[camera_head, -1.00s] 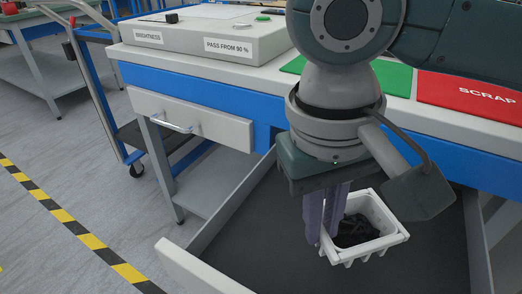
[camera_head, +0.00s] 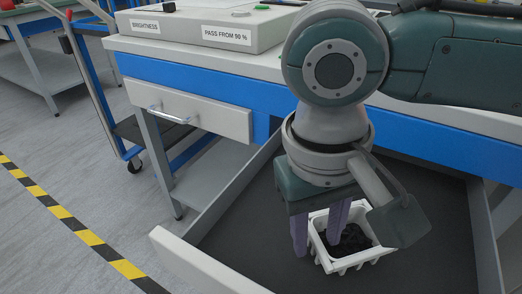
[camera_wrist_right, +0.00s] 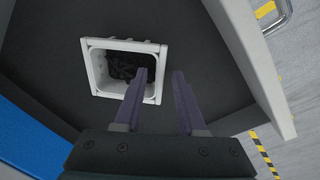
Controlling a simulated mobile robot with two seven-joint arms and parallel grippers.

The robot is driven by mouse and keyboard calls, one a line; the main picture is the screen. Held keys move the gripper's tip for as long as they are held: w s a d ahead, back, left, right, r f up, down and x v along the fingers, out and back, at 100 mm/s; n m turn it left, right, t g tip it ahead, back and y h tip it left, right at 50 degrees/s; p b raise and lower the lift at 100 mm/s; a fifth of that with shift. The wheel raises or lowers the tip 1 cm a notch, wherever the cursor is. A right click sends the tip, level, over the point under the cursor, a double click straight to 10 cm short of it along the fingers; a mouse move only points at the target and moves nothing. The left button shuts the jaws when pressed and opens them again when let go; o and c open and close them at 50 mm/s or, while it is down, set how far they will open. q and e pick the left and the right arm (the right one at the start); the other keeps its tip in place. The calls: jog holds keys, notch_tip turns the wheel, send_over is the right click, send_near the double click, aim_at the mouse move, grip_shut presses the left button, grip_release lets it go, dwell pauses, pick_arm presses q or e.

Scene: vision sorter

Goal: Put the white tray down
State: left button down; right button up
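The white tray (camera_head: 352,261) sits inside the open drawer (camera_head: 235,228), seemingly upright on its dark floor, with dark pieces inside. My right gripper (camera_head: 320,240) points down at the tray's left side in the head view. Its two fingers are spread, one inside the tray and one outside, with the wall between them. In the right wrist view the gripper (camera_wrist_right: 160,74) shows a gap between its fingers and the tray wall (camera_wrist_right: 98,70). My left gripper is not in view.
The drawer's light front panel (camera_head: 205,262) is left of the tray. The dark drawer floor (camera_head: 430,235) is clear to the right. A workbench with a blue edge (camera_head: 200,88), a closed drawer (camera_head: 190,112) and a brightness box (camera_head: 190,28) stand behind.

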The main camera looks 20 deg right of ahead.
jog(key=shift+r, duration=0.4)
notch_tip(320, 180, up, 11)
jog(key=a+p, duration=0.1)
jog(key=p, duration=0.5)
jog(key=s+a+f+n+y, duration=0.1)
jog(key=a, duration=0.1)
jog(key=s+a+f+n+t+y, duration=0.1)
jog(key=s+a+y, duration=0.1)
jog(key=a, duration=0.1)
jog(key=s+a+f+n+y, duration=0.1)
jog(key=s+a, duration=0.1)
jog(key=shift+s+a+t, duration=0.1)
jog(key=shift+a+t, duration=0.2)
jog(key=shift+a, duration=0.05)
jog(key=s+d+f+t+h, duration=0.2)
jog(key=s+d, duration=0.5)
jog(key=d, duration=0.5)
jog(key=shift+d+f+h, duration=0.15)
jog(key=shift+f+h, duration=0.05)
jog(key=shift+h, duration=0.1)
